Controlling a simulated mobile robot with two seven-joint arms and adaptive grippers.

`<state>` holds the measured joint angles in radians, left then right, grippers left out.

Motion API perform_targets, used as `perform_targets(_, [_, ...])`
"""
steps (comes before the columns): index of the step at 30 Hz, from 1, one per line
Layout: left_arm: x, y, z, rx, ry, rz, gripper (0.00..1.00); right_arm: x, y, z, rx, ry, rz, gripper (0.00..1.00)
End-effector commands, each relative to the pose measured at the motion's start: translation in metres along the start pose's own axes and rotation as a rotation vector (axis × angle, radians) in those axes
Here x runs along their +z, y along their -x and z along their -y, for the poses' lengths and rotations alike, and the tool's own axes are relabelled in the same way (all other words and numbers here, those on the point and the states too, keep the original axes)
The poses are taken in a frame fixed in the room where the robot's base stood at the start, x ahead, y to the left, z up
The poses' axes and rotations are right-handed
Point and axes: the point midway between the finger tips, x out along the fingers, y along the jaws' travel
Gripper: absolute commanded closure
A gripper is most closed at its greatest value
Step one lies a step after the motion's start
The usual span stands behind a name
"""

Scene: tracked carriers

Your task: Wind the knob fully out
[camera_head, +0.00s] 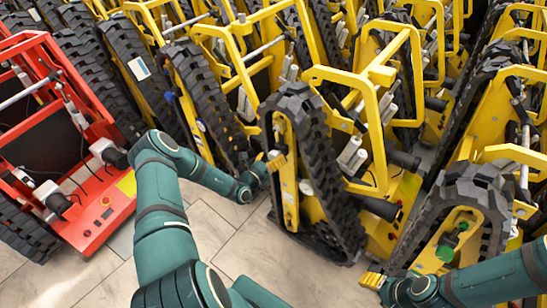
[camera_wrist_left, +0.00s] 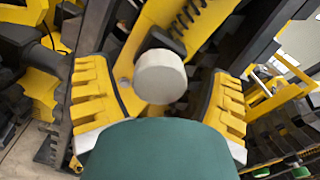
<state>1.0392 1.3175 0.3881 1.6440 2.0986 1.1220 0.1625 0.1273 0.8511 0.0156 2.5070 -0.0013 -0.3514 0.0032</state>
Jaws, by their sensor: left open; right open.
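A pale grey round knob (camera_wrist_left: 160,77) faces the left wrist camera, on a dark stem against a yellow carrier frame. I cannot tell how far out the knob is wound. The left gripper hides the area in front of its fingers in the head view. My right gripper (camera_head: 372,280) is open and empty near another carrier's track (camera_head: 470,190).
Yellow tracked carriers stand tightly packed at the back and right. A red carrier (camera_head: 105,215) stands at the left. Free tiled floor (camera_head: 240,265) lies in the front middle.

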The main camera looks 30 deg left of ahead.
Motion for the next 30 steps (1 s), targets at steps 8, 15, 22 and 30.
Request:
perform_targets(8, [0.0,0.043,-0.001,0.004,0.002,-0.001,0.19,0.0,0.0,0.0,0.0,0.0,0.0,0.42])
perform_targets(15, [0.0,0.09,-0.001,0.003,0.002,-0.001,0.19,0.0,0.0,0.0,0.0,0.0,0.0,0.42])
perform_targets(22, [0.0,0.115,-0.001,0.002,0.0,0.0,0.19,0.0,0.0,0.0,0.0,0.0,0.0,0.42])
perform_targets(30, [0.0,0.119,0.0,0.0,0.0,-0.001,0.19,0.0,0.0,0.0,0.0,0.0,0.0,0.42])
